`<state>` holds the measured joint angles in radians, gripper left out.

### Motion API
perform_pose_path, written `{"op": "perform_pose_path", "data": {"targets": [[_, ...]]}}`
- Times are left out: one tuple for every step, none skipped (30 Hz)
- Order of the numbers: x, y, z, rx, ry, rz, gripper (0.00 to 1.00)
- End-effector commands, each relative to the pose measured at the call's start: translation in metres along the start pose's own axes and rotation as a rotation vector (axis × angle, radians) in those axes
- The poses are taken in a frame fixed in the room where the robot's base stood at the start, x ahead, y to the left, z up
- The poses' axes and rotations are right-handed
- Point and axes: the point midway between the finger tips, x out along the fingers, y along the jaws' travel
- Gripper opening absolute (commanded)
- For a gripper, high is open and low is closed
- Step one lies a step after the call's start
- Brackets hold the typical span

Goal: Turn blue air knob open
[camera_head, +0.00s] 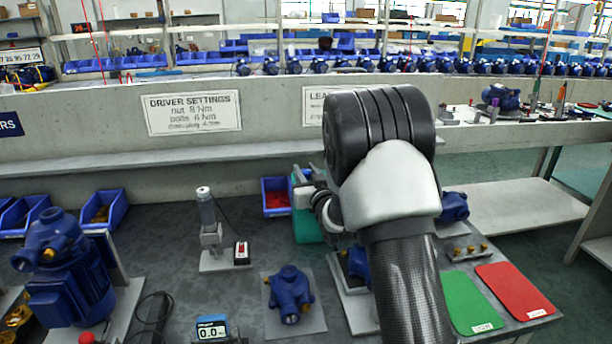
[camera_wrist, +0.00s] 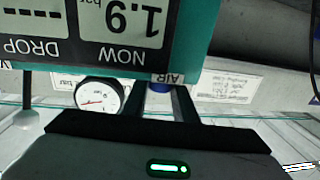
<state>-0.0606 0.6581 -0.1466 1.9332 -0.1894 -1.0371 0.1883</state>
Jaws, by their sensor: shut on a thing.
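The blue air knob (camera_wrist: 160,87) sits below the AIR label on a teal tester in the wrist view, which is upside down. My gripper (camera_wrist: 161,94) has one finger on each side of the knob and is shut on it. Only a small part of the knob shows between the fingers. The tester's display (camera_wrist: 120,28) reads 1.9 bar under NOW and dashes under DROP. In the head view the teal tester (camera_head: 306,228) stands partly behind my arm, which hides the knob and my fingertips.
A round gauge (camera_wrist: 100,96) is close beside my fingers. A blue bin with red parts (camera_head: 276,196) is left of the tester. A blue pump housing (camera_head: 289,293) lies on a plate in front. Green (camera_head: 468,302) and red (camera_head: 514,290) mats lie at right.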

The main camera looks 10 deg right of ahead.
Motion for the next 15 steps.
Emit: {"op": "perform_pose_path", "data": {"targets": [[0.0005, 0.0032, 0.0016, -0.001, 0.006, -0.028, 0.03], [0.0006, 0.0032, 0.0008, -0.001, 0.007, -0.047, 0.03], [0.0009, 0.0025, -0.0001, -0.001, 0.007, -0.074, 0.03], [0.0009, 0.0026, -0.0005, -0.001, 0.007, -0.092, 0.03], [0.0008, 0.0023, -0.0008, -0.001, 0.007, -0.108, 0.03], [0.0007, 0.0019, -0.001, -0.001, 0.006, -0.128, 0.03], [0.0006, 0.0021, -0.0013, -0.001, 0.006, -0.139, 0.03], [0.0006, 0.0016, -0.0014, -0.001, 0.006, -0.149, 0.03], [0.0005, 0.0008, -0.0017, -0.001, 0.005, -0.16, 0.03], [0.0004, 0.0006, -0.0018, -0.001, 0.005, -0.165, 0.03], [0.0003, 0.0005, -0.002, -0.001, 0.004, -0.168, 0.03], [0.0002, 0.0002, -0.0021, -0.001, 0.004, -0.171, 0.03], [0.0002, 0.0, -0.0022, -0.001, 0.004, -0.172, 0.03], [0.0002, -0.0001, -0.0022, -0.001, 0.004, -0.172, 0.03], [0.0002, -0.0001, -0.0023, -0.001, 0.004, -0.171, 0.03]]}}
